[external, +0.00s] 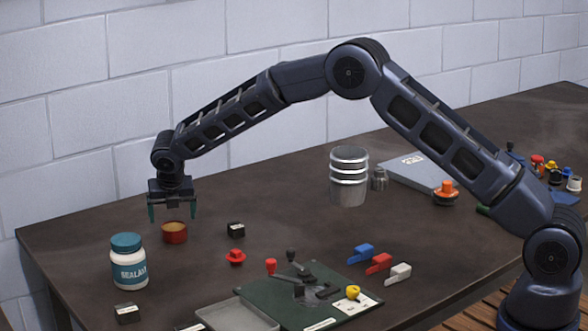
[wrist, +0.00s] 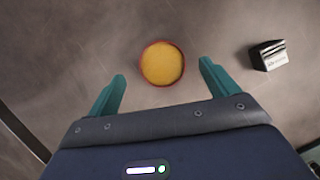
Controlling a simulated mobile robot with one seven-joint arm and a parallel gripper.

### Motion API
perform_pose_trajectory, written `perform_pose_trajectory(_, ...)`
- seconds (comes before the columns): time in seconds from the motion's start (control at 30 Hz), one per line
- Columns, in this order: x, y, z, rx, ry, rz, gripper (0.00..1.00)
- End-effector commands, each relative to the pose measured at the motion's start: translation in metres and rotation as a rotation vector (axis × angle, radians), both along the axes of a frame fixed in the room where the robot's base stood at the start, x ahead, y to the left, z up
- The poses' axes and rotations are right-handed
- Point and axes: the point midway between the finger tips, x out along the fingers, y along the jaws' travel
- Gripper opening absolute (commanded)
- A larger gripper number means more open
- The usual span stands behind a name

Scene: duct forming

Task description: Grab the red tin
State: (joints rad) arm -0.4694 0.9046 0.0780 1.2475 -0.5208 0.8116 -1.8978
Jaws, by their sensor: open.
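The red tin (external: 174,234) is a short round tin on the dark table near its left end. In the wrist view the tin (wrist: 162,63) shows from above as a yellow-orange disc with a red rim. My gripper (external: 172,213) is open and points down just above the tin in the external view. In the wrist view the teal fingers of my gripper (wrist: 160,82) stand apart, and the tin lies between their lines, slightly beyond the tips. The fingers do not appear to touch it.
A small black block (external: 236,229) stands right of the tin and also shows in the wrist view (wrist: 269,55). A white jar with a teal lid (external: 129,262) is at front left. A red knob (external: 235,256) and a green fixture (external: 310,293) are in front. Bare table surrounds the tin.

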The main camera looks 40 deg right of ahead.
Motion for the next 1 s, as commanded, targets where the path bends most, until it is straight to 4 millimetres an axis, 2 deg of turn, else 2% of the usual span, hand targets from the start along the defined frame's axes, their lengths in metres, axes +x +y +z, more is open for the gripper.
perform_pose_trajectory(0.17, 0.002, -0.002, -0.012, -0.001, 0.002, -0.001, 0.86)
perform_pose_trajectory(0.43, 0.012, -0.007, -0.044, -0.001, -0.001, -0.001, 0.86)
perform_pose_trajectory(0.7, 0.014, -0.008, -0.049, 0.0, 0.0, -0.001, 0.86)
perform_pose_trajectory(0.77, 0.014, -0.008, -0.049, 0.0, 0.0, -0.001, 0.76)
perform_pose_trajectory(1.0, 0.014, -0.008, -0.048, 0.001, -0.001, -0.001, 0.32)
